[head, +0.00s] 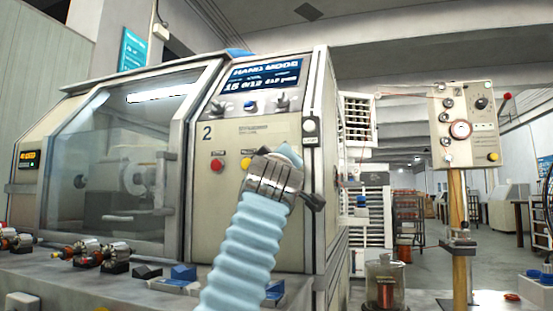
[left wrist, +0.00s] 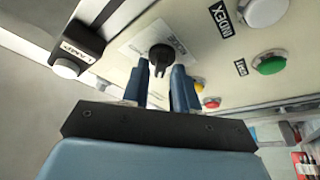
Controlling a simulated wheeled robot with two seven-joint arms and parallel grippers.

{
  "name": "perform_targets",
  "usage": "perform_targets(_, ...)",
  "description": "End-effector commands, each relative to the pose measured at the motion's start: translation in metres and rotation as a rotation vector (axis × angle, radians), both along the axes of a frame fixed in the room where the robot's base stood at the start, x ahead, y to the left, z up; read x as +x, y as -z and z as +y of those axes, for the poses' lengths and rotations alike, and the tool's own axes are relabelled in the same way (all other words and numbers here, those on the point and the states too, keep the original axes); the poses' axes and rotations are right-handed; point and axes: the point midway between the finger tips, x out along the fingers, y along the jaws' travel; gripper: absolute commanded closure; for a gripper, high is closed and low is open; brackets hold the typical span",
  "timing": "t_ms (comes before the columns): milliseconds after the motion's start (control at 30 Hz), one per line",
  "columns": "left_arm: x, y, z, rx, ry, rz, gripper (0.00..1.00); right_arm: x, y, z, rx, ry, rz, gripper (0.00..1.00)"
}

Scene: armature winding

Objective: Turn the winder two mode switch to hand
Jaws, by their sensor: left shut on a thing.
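Winder two (head: 228,147) is a beige machine marked "2", with a large glass door on its left. Its display (head: 258,80) reads "HAND MODE" on the top line. In the left wrist view the black mode switch knob (left wrist: 160,54) stands on a white label plate whose lettering I cannot read. My left gripper (left wrist: 158,72) has a blue finger on each side of the knob and is shut on it. In the head view my left arm and gripper (head: 286,154) cover the switch. My right gripper is not in view.
Near the switch are a red button (head: 217,165), a yellow button (head: 246,163), a green button (left wrist: 270,65) and a white button (left wrist: 262,11) by the "INDEX" label. Several armatures (head: 88,250) lie on the front ledge. A control box on a post (head: 465,125) stands right.

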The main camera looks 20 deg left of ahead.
Motion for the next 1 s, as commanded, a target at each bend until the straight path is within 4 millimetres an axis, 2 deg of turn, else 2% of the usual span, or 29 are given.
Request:
perform_targets(300, -0.0004, -0.0023, 0.0002, -0.081, 0.0, -0.003, 1.0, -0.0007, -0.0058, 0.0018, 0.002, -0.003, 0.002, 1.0)
perform_targets(767, -0.0007, -0.0023, 0.0003, -0.093, 0.002, -0.004, 1.0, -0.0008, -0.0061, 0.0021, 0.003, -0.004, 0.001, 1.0)
perform_targets(800, -0.0007, -0.0023, 0.0003, -0.093, 0.002, -0.004, 0.7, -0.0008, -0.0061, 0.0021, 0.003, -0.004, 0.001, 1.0)
perform_targets(867, -0.0007, -0.0023, 0.0003, -0.093, 0.002, -0.004, 0.62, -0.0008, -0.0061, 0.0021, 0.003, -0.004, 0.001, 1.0)
perform_targets(1000, -0.0005, -0.0017, 0.0003, -0.094, 0.001, -0.002, 0.62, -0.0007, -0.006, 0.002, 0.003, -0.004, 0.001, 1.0)
